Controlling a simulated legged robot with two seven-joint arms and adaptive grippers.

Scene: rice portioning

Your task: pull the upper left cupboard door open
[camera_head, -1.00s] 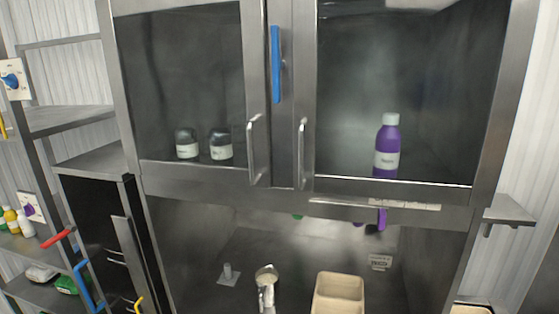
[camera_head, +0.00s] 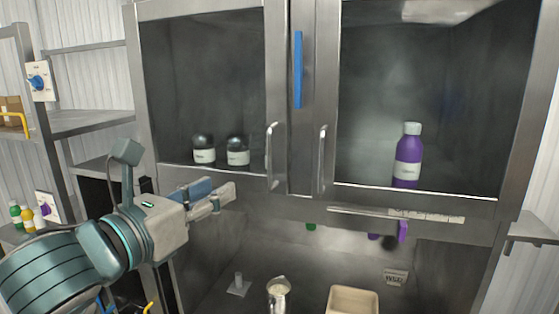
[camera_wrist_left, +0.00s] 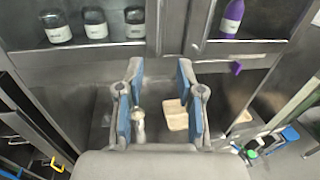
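The upper left cupboard door (camera_head: 271,70) is shut. It has a steel frame around a dark pane, and its vertical metal handle (camera_head: 273,157) sits at the door's lower right. My left gripper (camera_head: 222,193) is just below and left of this handle in the head view, in front of the cupboard's lower rail, apart from the handle. In the left wrist view, the two blue-padded fingers of the left gripper (camera_wrist_left: 160,72) stand apart with nothing between them. I cannot make out the handle clearly there. My right gripper is not in view.
The right door has its own handle (camera_head: 322,158) close by. Below are a beige container (camera_head: 353,301) and a metal cup (camera_head: 278,293). A shelf rack (camera_head: 90,122) stands at left.

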